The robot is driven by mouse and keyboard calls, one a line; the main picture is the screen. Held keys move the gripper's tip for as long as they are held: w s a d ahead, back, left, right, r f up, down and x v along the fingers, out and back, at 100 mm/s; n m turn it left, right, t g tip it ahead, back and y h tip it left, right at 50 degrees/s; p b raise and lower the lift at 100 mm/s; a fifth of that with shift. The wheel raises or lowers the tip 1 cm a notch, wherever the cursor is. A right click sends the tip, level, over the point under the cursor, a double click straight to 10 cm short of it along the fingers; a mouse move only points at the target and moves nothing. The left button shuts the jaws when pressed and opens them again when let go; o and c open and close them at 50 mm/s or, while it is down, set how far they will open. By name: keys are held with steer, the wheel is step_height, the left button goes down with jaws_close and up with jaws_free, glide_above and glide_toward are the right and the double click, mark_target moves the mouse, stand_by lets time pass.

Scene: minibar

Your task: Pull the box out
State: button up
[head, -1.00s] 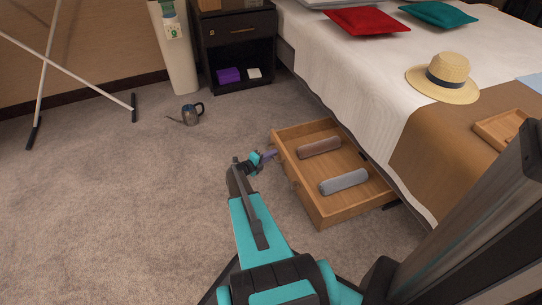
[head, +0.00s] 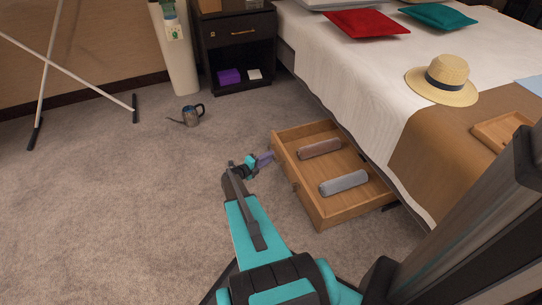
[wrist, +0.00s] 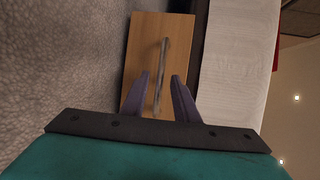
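The box is a wooden drawer (head: 318,213), pulled partly out from under the bed, its front facing left. In the wrist view, its wooden front (wrist: 145,38) has a thin metal bar handle (wrist: 163,62). My gripper (head: 265,158) is close to the drawer's front, near its far end. In the wrist view, my gripper (wrist: 161,77) has its two purple fingers apart, one on each side of the handle. A gap shows between each finger and the bar. I cannot tell how deep the fingers reach around it.
The bed (head: 345,85) stands to the right.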

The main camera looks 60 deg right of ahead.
steer(key=p+v, duration=0.2)
steer(key=v, duration=0.8)
steer(key=shift+a+p, duration=0.2)
steer(key=shift+p, duration=0.1)
steer(key=shift+w+r, duration=0.15)
